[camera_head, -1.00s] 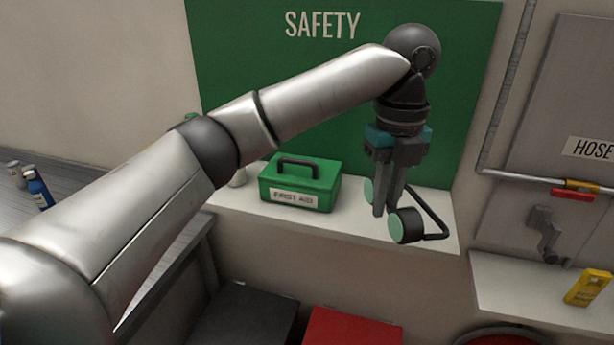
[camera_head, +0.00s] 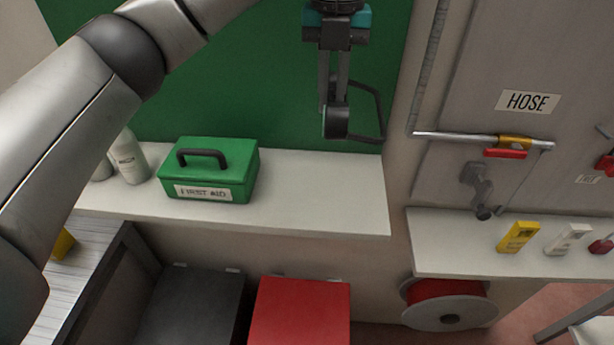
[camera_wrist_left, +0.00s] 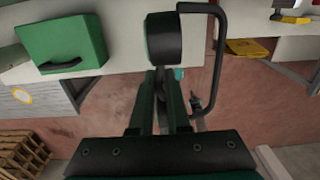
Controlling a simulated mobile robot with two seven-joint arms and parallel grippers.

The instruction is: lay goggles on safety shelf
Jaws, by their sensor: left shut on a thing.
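My left gripper (camera_head: 334,95) points down in front of the green safety board (camera_head: 270,90), shut on a black thing with round cups and a bent band (camera_head: 381,112). It looks more like ear defenders than goggles. It hangs above the right part of the white safety shelf (camera_head: 320,195), apart from it. In the left wrist view, one round cup (camera_wrist_left: 163,38) shows just beyond the fingers (camera_wrist_left: 165,90), with the band to its right. No separate goggles show. My right gripper is not in view.
A green first aid box (camera_head: 212,170) and white bottles (camera_head: 128,158) stand on the shelf's left part. The shelf's right part is clear. A hose panel and a lower shelf (camera_head: 460,250) with small tools lie right. Black and red bins (camera_head: 300,312) stand below.

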